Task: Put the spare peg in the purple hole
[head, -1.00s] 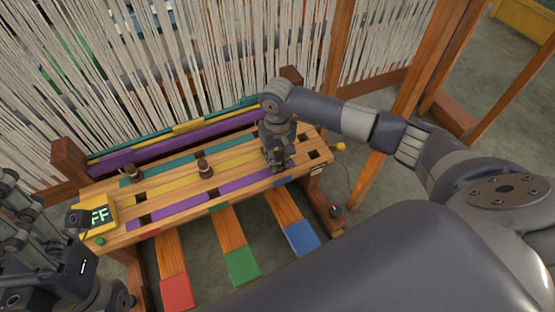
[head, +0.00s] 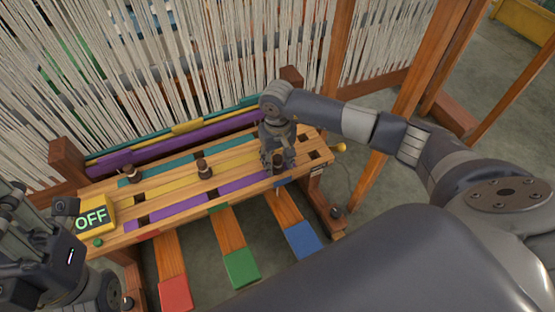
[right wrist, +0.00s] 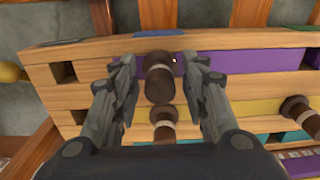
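A dark brown peg with a pale band (right wrist: 158,82) stands at the purple strip (right wrist: 245,60), near its right end in the head view, where the peg also shows (head: 278,167). Its foot meets the purple strip; the hole under it is hidden. My right gripper (right wrist: 158,62) is around this peg, with a visible gap between each finger and it. It also shows in the head view (head: 278,162). A second peg (right wrist: 163,126) stands just behind, hidden by my gripper in the head view. My left gripper (head: 22,225) is at the left edge, its fingertips unclear.
Other pegs stand in the teal strip (head: 131,175) and the yellow strip (head: 205,169). Empty square holes show at the right end (head: 315,155). Hanging threads (head: 200,60) rise behind the board.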

